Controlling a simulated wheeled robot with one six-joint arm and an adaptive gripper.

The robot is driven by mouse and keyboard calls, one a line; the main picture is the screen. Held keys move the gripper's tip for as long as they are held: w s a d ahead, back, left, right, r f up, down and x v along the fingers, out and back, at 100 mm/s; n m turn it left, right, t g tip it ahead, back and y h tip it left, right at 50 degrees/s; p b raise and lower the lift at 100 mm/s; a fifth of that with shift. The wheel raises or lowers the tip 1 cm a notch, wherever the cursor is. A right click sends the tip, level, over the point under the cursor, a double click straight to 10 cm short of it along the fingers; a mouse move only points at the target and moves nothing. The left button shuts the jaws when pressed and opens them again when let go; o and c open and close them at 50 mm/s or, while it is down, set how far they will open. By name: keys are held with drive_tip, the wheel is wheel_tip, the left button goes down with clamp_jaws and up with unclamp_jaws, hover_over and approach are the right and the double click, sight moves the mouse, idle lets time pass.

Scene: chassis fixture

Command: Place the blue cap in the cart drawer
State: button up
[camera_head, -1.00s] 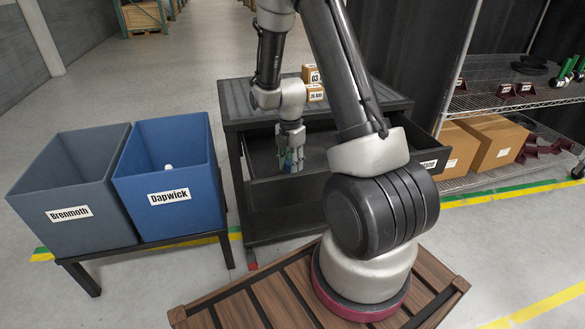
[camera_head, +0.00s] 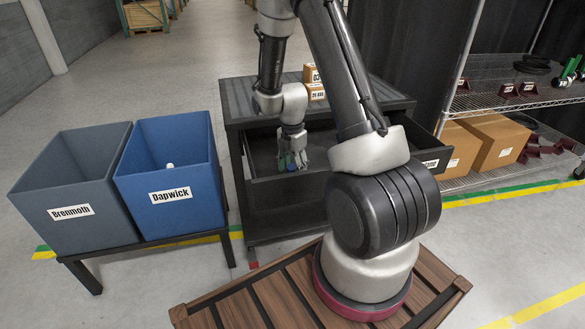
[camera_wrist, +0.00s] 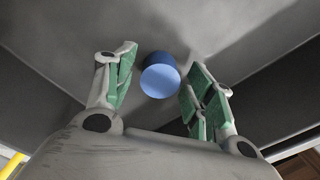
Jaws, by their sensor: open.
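The blue cap (camera_wrist: 161,76) shows in the wrist view as a short cylinder with a paler round face towards me. It sits between and just beyond my gripper's (camera_wrist: 158,84) two green-padded fingers, clear of both pads. Behind it is the grey floor of the cart drawer (camera_wrist: 235,30); I cannot tell whether the cap touches it. In the head view, the drawer (camera_head: 262,153) is pulled out of the dark cart (camera_head: 240,112), and my gripper (camera_head: 292,161) points down inside it, fingers spread. The cap cannot be made out clearly there.
Small labelled boxes (camera_head: 315,91) stand on the cart top behind my arm. A grey Brenmoth bin (camera_head: 85,225) and a blue Dapwick bin (camera_head: 180,215), with a small white item (camera_head: 170,166) inside, stand left. A wire shelf (camera_head: 520,100) with cartons is on the right.

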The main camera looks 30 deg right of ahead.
wheel_tip(320, 180, up, 12)
wheel_tip(320, 180, up, 8)
drive_tip(key=m+t, duration=0.1)
drive_tip(key=m, duration=0.3)
hover_over(292, 166)
drive_tip(key=s+a, duration=0.1)
drive_tip(key=s, duration=0.3)
drive_tip(key=s+a+r+m+t, duration=0.1)
drive_tip(key=s+a+r+m, duration=0.1)
drive_tip(key=s+r+m, duration=0.4)
drive_tip(key=s+a+r+m+t, duration=0.2)
drive_tip(key=s+r+m, duration=0.5)
drive_tip(key=s+m, duration=0.4)
drive_tip(key=s, duration=0.3)
drive_tip(key=shift+s+r+m, duration=0.15)
drive_tip(key=shift+m, duration=0.15)
